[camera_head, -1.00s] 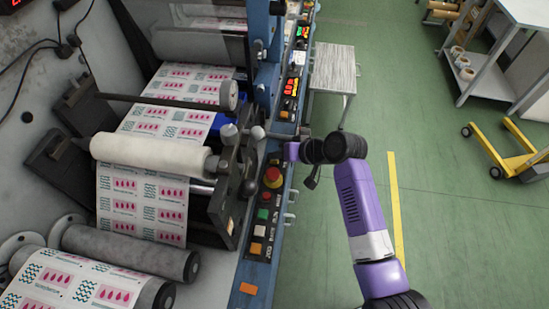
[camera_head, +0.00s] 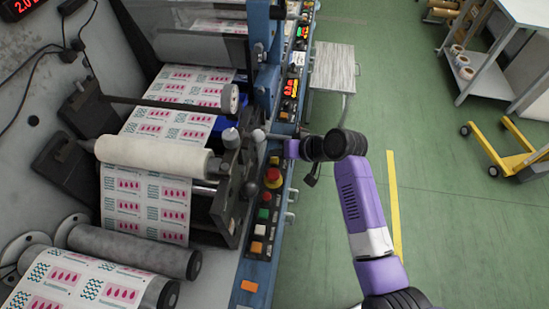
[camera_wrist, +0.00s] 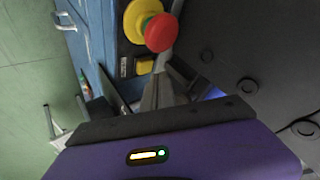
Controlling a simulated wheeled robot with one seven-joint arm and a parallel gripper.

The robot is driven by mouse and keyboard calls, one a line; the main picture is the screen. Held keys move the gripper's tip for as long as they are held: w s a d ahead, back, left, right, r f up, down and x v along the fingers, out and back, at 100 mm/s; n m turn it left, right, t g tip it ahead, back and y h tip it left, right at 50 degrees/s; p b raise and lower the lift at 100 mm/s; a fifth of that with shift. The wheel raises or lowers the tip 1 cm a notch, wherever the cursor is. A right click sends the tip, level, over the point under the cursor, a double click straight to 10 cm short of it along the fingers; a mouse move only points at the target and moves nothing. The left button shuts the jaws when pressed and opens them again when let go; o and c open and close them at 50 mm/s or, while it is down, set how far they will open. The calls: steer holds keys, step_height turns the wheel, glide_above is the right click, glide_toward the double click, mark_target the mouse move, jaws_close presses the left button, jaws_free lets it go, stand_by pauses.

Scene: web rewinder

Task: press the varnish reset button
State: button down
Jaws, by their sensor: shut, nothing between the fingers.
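My gripper (camera_wrist: 165,95) is shut and empty in the wrist view, its fingertips close to the machine's control panel. A lit amber push button (camera_wrist: 145,66) sits in a dark frame just beyond and left of the fingertips, apart from them. It shows small in the head view (camera_head: 274,160). A red mushroom button (camera_wrist: 161,32) on a yellow base is farther up, and it also shows in the head view (camera_head: 272,178). No label is legible enough to tell which button is the varnish reset. In the head view the fingers are mostly hidden by my wrist.
Nearer on the blue rail are a green button (camera_head: 264,214), a white one (camera_head: 260,230) and an orange one (camera_head: 257,247). A dark roller bracket (camera_head: 236,190) stands left of the panel. The green floor (camera_head: 330,230) to the right is open.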

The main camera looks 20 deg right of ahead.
mark_target(277, 161)
steer(key=shift+r+p, duration=1.2)
steer(key=shift+r, duration=1.3)
